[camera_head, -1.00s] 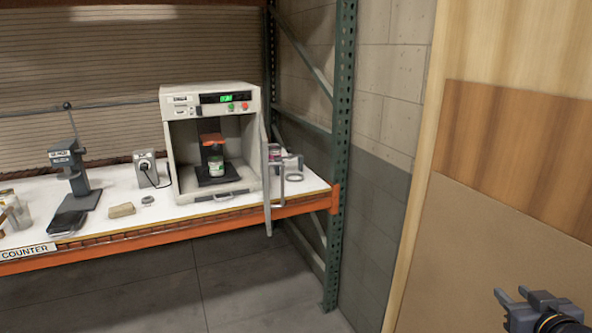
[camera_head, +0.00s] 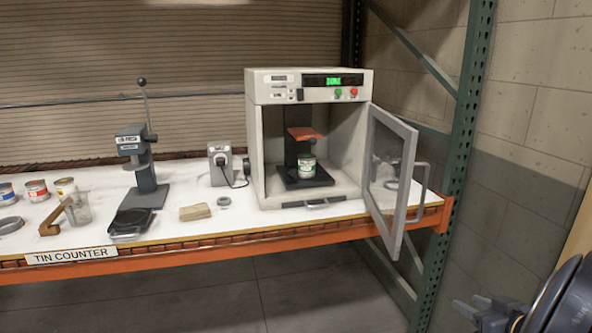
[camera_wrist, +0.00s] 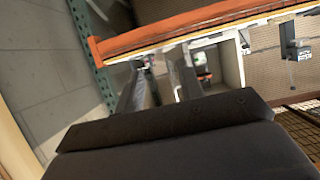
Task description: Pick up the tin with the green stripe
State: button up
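A small white tin with a green stripe (camera_head: 307,167) stands upright inside the open grey cabinet machine (camera_head: 256,150), on its dark base plate (camera_head: 290,180) below an orange-red part (camera_head: 303,133). My gripper (camera_head: 478,308) is at the lower right of the head view, well apart from the machine and the tin. In the wrist view, its two dark fingers (camera_wrist: 160,88) stand apart with nothing held between them.
The machine's windowed door (camera_head: 390,165) hangs open to the right, jutting past the counter's front edge (camera_head: 200,246). A green rack post (camera_head: 462,150) stands right of it. A press (camera_head: 140,165), a socket box (camera_head: 220,165), a tan block (camera_head: 195,212) and several tins (camera_head: 37,190) are on the counter.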

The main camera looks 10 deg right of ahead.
aim_at(306, 168)
jog(key=i+u, duration=0.45)
jog(key=i, duration=0.75)
jog(key=i+l+u, duration=0.15)
jog(key=i+l, duration=0.4)
jog(key=i, duration=0.15)
